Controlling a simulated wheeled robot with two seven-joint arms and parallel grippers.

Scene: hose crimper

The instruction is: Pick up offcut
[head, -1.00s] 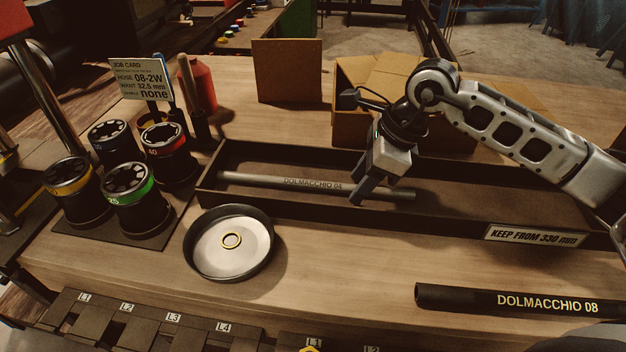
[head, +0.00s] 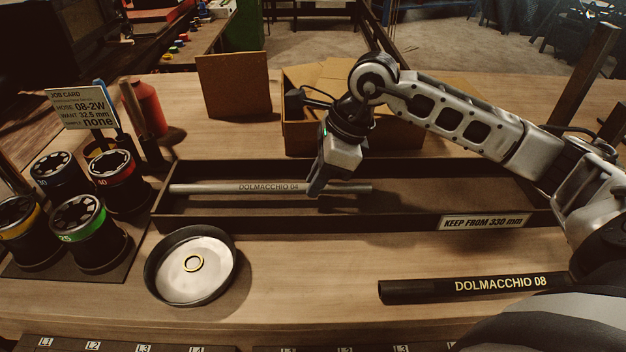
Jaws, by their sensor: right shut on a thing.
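The offcut is a grey length of hose (head: 220,189) with "DOLMACCHIO" lettering, lying lengthwise within the outline of the long dark tray (head: 290,225). My right gripper (head: 317,191) points down over the tray and is shut on the hose, right of its lettering. The fingers hide a short piece of the hose, and its right end shows beyond them. I cannot tell whether the hose touches the tray floor or is slightly raised. My left gripper is not in view.
A black hose (head: 430,291) lies in front of the tray. A round dish (head: 210,281) holding a ring stands front left. Several die pots (head: 88,238) and a job card (head: 80,108) are at the left. An open cardboard box (head: 300,135) is behind the tray.

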